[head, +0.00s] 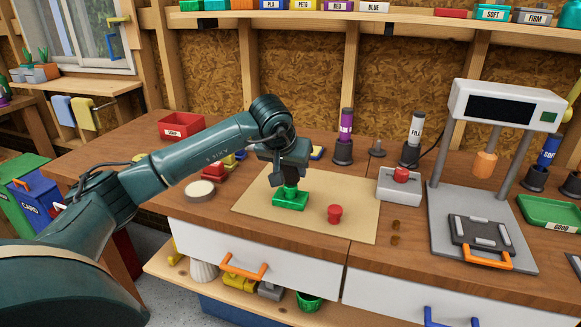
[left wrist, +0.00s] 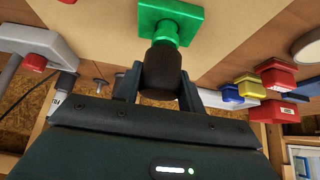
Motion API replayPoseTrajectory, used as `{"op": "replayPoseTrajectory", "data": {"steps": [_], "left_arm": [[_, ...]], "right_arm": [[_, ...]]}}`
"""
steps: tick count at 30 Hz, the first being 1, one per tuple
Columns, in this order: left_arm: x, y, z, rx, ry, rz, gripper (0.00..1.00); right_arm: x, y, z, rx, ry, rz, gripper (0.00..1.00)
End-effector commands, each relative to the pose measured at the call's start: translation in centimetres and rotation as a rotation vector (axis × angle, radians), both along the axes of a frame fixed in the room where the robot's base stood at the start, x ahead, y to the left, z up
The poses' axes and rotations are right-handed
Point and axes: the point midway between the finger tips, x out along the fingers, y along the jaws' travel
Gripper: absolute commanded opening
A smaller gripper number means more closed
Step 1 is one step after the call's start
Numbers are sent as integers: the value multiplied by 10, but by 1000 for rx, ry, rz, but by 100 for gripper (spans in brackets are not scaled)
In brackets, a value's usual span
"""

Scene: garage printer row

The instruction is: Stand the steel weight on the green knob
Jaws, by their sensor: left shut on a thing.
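The green knob (head: 291,199), a square green base with a smaller raised block, stands on the tan mat. It also shows at the top of the left wrist view (left wrist: 168,20). My left gripper (head: 288,176) is right above it, pointing down. In the left wrist view its fingers (left wrist: 160,88) are shut on a dark cylinder, which I take as the steel weight (left wrist: 162,70). The weight is in line with the green block, its lower end at the block's top. I cannot tell whether they touch. In the head view the gripper mostly hides the weight. My right gripper is not in view.
The tan mat (head: 355,190) also bears a red knob (head: 334,214). A white box with a red button (head: 400,185) stands right of it, and a grey press-like machine (head: 437,200) farther right. A round pale disc (head: 200,191) and coloured bins (head: 215,171) lie left.

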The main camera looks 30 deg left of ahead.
Motion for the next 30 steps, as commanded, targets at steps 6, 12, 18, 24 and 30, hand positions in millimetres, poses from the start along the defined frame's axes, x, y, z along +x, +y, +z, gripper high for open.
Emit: {"op": "replayPoseTrajectory", "data": {"steps": [6,12,18,24,30], "left_arm": [[1,0,0,-1,-4,0,2],[1,0,-3,-1,-4,0,2],[1,0,-6,-1,-4,0,2],[1,0,-9,-1,-5,0,2],[1,0,-10,-1,-5,0,2]], "right_arm": [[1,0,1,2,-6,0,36],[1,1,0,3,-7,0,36],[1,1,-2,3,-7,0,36],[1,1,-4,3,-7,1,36],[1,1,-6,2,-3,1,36]]}}
